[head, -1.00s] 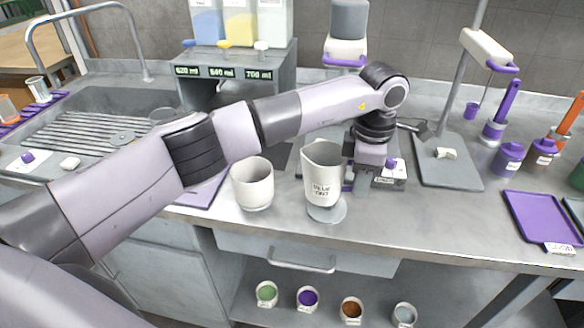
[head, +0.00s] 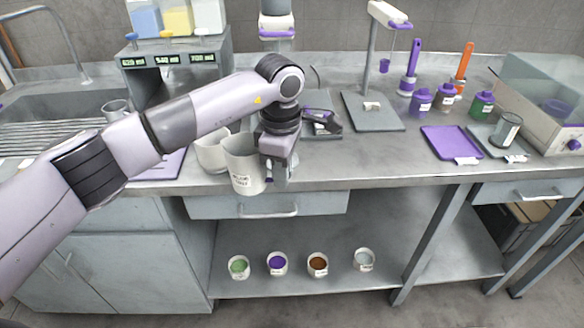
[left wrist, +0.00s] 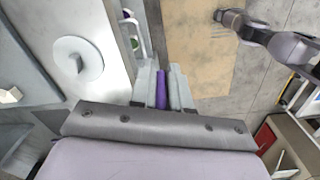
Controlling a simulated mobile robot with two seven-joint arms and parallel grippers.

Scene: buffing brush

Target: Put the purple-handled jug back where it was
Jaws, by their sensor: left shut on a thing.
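The jug (head: 243,168) is a pale grey-white pitcher with dark writing on its front. It looks upright, at the front edge of the counter in the head view. My left gripper (head: 277,168) is at its right side. In the left wrist view the left gripper (left wrist: 161,100) is shut on the jug's purple handle (left wrist: 161,88). The jug's body is mostly hidden there, and I cannot tell how far it hangs above or past the counter. A pale round disc (left wrist: 78,60) lies on the counter in the left wrist view.
A pale beaker (head: 208,152) stands just behind and left of the jug. A dispenser (head: 170,75) and sink are behind to the left. A grey stand base (head: 374,112), purple tray (head: 450,143) and bottles (head: 447,98) are to the right. Small pots (head: 277,264) stand on the lower shelf.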

